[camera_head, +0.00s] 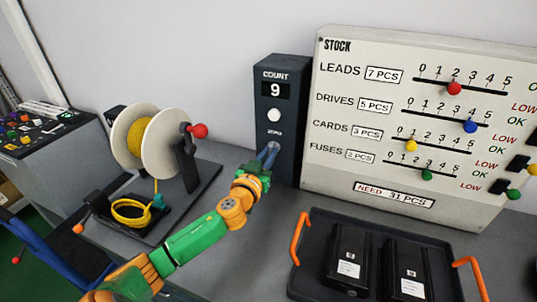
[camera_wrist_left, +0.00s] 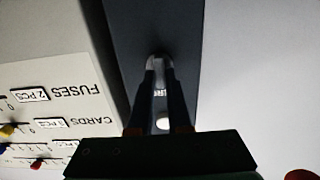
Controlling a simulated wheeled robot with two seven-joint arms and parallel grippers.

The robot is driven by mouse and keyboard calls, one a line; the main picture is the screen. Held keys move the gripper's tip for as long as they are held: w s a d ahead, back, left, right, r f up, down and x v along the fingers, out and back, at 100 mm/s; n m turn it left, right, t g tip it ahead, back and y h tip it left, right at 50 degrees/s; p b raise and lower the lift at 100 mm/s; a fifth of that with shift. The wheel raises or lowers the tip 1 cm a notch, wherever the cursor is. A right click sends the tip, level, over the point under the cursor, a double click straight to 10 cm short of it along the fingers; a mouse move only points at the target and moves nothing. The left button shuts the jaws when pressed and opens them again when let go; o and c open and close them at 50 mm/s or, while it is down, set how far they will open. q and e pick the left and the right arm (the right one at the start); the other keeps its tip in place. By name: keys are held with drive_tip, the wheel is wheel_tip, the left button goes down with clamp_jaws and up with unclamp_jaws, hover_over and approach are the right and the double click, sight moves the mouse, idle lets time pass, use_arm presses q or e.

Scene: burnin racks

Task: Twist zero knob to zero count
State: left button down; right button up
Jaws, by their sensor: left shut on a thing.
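The dark counter box (camera_head: 264,97) stands against the wall and its display reads COUNT 9. A white round button (camera_head: 274,115) is below the display, with the word ZERO under it. The zero knob, below that word, is mostly hidden by my left gripper (camera_head: 269,154) in the head view. In the left wrist view the fingers of my left gripper (camera_wrist_left: 160,66) are closed around the pale grey knob (camera_wrist_left: 158,58) on the box face. The white button (camera_wrist_left: 163,122) shows between the fingers. My right gripper is not in view.
The white STOCK board (camera_head: 330,170) with coloured sliders stands right of the box. A black tray (camera_head: 300,270) with orange handles holds two black modules in front. A cable reel (camera_head: 128,140) with yellow cord and a red-knobbed crank stands left.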

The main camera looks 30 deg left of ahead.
use_arm(q)
drive_tip(key=shift+m, duration=0.3)
drive_tip(key=m+p, duration=0.1)
drive_tip(key=m, duration=0.9)
drive_tip(key=shift+d, duration=0.15)
drive_tip(key=shift+m, duration=0.5)
drive_tip(key=c, duration=0.9)
unclamp_jaws()
drive_tip(key=shift+w, duration=0.1)
drive_tip(key=shift+o, duration=0.2)
drive_tip(key=shift+w+f, duration=0.1)
